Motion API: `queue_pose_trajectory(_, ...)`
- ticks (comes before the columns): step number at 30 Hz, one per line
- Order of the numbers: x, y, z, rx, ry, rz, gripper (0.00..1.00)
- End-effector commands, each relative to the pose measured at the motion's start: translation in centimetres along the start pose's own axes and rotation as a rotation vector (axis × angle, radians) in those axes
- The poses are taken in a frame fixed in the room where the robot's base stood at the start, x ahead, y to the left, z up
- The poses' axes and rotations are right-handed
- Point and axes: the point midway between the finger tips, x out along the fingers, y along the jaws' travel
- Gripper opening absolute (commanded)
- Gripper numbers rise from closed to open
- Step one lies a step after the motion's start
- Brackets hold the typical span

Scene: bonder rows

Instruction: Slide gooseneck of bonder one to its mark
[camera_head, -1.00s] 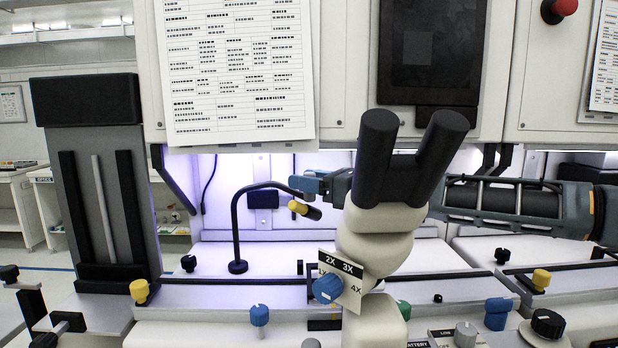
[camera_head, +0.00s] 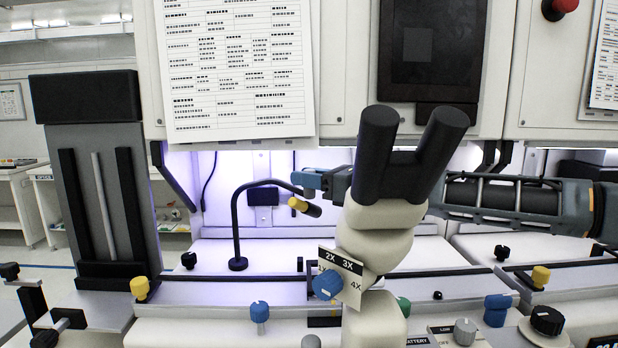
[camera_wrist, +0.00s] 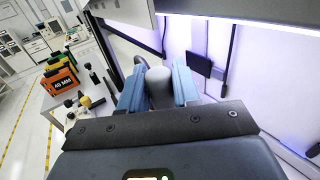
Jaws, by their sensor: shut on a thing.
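The gooseneck (camera_head: 237,220) is a thin black bent tube on a round black foot on the white bench of the bonder. Its upper end curves right to a dark lamp head with a yellow ring (camera_head: 299,204). My gripper (camera_head: 312,180), with blue fingers, is at the top right end of the curve, behind the microscope eyepieces. In the wrist view its two blue fingers (camera_wrist: 159,88) are closed on a grey rounded part of the gooseneck. I cannot make out the mark for the gooseneck.
The white microscope (camera_head: 375,240) with black eyepieces and a blue knob stands in front of my gripper and arm. A printed sheet (camera_head: 238,70) and a dark screen (camera_head: 430,50) are above. Orange and green boxes (camera_wrist: 60,80) stand at left in the wrist view.

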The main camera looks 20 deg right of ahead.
Motion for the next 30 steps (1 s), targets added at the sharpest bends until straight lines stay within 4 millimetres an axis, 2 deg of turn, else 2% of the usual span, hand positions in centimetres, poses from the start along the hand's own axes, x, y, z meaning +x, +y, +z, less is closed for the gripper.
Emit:
queue_pose_trajectory(5,0.0,0.4,-0.4,0.002,0.002,-0.015,0.00)
queue_pose_trajectory(18,-0.9,4.0,-0.3,0.000,0.001,-0.119,0.00)
queue_pose_trajectory(29,-1.0,4.3,-0.1,0.002,0.001,-0.118,0.00)
queue_pose_trajectory(30,-0.9,4.3,-0.1,0.002,0.001,-0.118,0.36)
